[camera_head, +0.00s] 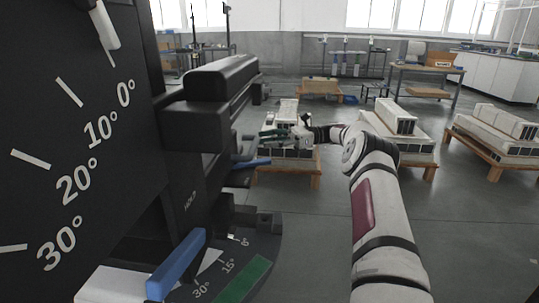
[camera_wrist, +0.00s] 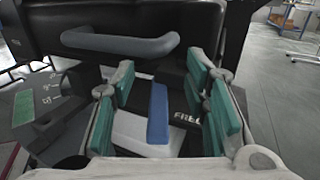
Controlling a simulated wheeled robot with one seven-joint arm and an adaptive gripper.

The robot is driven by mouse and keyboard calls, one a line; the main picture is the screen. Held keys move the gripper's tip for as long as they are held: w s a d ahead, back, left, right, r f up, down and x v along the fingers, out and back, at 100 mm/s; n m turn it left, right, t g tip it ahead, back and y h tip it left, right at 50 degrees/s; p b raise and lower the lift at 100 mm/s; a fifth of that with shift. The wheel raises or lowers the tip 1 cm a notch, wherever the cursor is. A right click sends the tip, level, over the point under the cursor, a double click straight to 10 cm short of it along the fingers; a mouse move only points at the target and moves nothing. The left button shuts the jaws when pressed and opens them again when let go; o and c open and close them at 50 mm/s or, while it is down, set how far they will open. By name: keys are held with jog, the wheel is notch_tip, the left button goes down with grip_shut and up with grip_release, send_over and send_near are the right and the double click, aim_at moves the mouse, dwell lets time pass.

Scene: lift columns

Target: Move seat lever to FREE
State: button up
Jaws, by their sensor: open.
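The blue seat lever (camera_head: 250,163) sticks out from the dark machine, left of and below my gripper (camera_head: 270,137). In the wrist view the lever (camera_wrist: 158,112) appears as an upright blue bar between the open green-padded fingers of my gripper (camera_wrist: 161,78). I see no clear contact, and I cannot tell how deep the lever lies between the fingers. A FREE label (camera_wrist: 187,117) is printed on the dark surface right of the lever. A HOLD label (camera_head: 190,200) shows on the machine's side in the head view.
A grey bar handle (camera_wrist: 120,45) crosses above the fingers. A larger blue handle (camera_head: 175,265) stands by an angle scale with a green patch (camera_head: 245,280). A dark panel with degree marks (camera_head: 70,150) fills the left.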

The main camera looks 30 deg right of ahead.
jog(key=shift+r, duration=1.35)
